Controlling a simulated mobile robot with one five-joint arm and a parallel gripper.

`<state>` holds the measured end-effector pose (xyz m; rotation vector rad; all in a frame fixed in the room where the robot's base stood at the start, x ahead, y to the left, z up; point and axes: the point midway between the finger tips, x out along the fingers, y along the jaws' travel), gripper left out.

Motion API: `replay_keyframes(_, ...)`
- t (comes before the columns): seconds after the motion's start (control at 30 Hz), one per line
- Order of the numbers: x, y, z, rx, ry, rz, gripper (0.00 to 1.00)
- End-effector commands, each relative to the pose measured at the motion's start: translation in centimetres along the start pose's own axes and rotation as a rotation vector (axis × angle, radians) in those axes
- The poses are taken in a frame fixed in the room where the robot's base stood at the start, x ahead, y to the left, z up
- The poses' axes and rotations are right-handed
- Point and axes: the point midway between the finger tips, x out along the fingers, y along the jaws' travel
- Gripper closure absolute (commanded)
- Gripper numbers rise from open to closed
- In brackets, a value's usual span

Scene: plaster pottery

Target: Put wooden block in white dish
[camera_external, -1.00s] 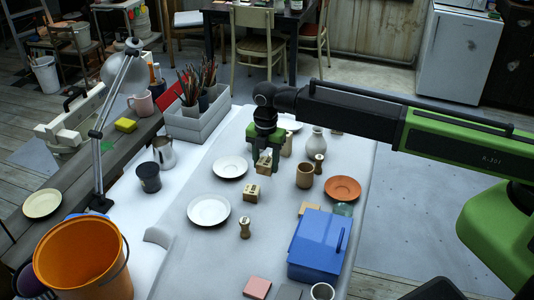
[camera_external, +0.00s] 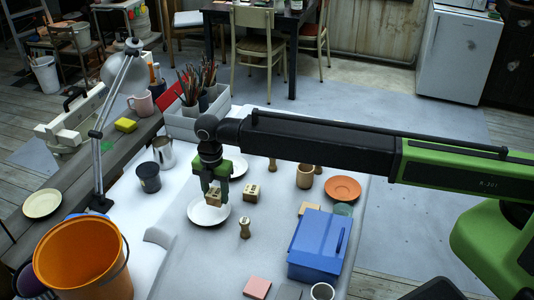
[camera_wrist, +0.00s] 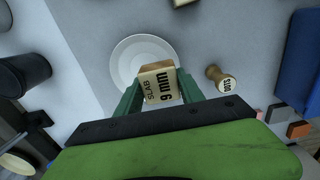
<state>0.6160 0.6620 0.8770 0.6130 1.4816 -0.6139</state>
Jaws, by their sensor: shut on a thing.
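My gripper (camera_external: 215,196) is shut on a wooden block (camera_external: 214,199). In the wrist view the block (camera_wrist: 158,82) sits between my green fingers (camera_wrist: 160,92) and reads "SLAB 9 mm". The white dish (camera_external: 208,211) lies on the table, with the held block over its upper part in the outside view. In the wrist view the dish (camera_wrist: 126,55) shows behind and around the block. The gap between block and dish is hard to judge. A second white dish (camera_external: 240,167) lies farther back, partly hidden by my arm.
Another wooden block (camera_external: 250,193) stands right of the near dish. A small wooden stamp (camera_external: 245,227) stands at its lower right. A blue box (camera_external: 318,245), brown cup (camera_external: 304,176) and orange saucer (camera_external: 342,188) are farther right. A dark cup (camera_external: 148,178) is at left.

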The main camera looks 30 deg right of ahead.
Motion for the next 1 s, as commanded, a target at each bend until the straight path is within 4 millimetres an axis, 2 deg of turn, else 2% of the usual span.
replay_keyframes(0.2,0.5,0.2,-0.3,0.001,0.0,0.0,0.95)
replay_keyframes(0.4,4.0,0.1,-0.3,0.001,0.0,0.0,0.95)
replay_keyframes(0.47,4.6,0.1,-0.3,0.001,0.0,0.0,0.95)
replay_keyframes(0.7,4.1,0.1,-0.3,0.001,0.0,0.0,0.95)
replay_keyframes(1.0,5.1,0.1,-0.3,0.001,0.0,0.0,0.95)
